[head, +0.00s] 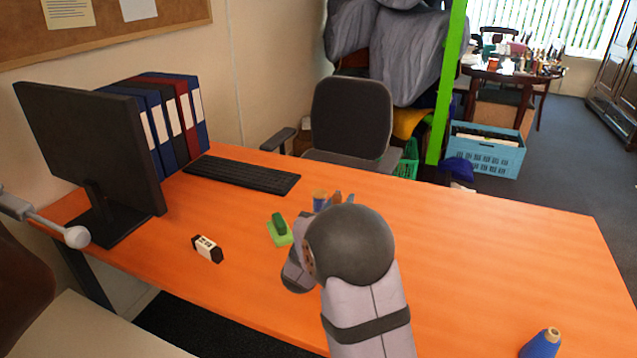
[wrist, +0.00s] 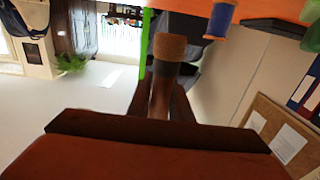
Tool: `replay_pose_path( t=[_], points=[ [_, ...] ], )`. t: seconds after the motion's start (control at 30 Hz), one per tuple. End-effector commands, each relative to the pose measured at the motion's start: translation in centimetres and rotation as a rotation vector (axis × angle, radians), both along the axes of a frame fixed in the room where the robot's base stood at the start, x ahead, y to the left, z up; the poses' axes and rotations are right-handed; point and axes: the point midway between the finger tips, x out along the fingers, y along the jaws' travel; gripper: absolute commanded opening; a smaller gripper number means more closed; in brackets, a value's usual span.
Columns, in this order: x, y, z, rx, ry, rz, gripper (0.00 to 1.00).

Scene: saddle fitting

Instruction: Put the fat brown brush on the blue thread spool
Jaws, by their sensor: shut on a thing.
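My gripper (wrist: 160,100) is shut on the fat brown brush (wrist: 168,48), whose wide tan-brown end points away from me in the wrist view. In the head view my own arm hides most of the gripper, and only a small brown tip (head: 337,197) shows past it, perhaps the brush. The blue thread spool (head: 319,200) stands upright on the desk just left of that tip. It also shows in the wrist view (wrist: 220,18), beside the brush end and apart from it there.
The orange desk (head: 480,240) is bare on the right, except a blue cone (head: 541,343) at its front edge. A green block (head: 279,223) on a light green pad (head: 280,238), a black-and-white block (head: 207,248), a keyboard (head: 242,174) and a monitor (head: 90,150) stand left.

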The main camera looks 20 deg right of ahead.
Motion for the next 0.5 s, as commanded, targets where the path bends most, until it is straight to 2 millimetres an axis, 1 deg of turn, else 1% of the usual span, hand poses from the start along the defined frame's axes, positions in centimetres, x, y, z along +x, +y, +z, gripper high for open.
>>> replay_pose_path(
  t=[0.03,0.1,0.23,0.33,0.37,0.4,0.47,0.5],
  points=[
    [1.0,-2.1,0.8,0.001,-0.001,-0.02,0.0],
    [2.5,-4.0,1.2,0.0,-0.001,-0.024,0.0],
    [5.5,-6.7,2.1,-0.001,-0.002,-0.004,0.0],
    [8.3,-7.7,3.3,-0.003,-0.003,0.039,0.0],
    [9.3,-7.7,3.7,-0.001,-0.003,0.058,0.0],
    [10.6,-7.5,4.4,-0.003,-0.004,0.087,0.0],
    [12.6,-6.7,5.6,-0.003,-0.006,0.137,0.0],
    [13.8,-6.2,6.7,-0.002,-0.006,0.169,0.0]
  ],
)
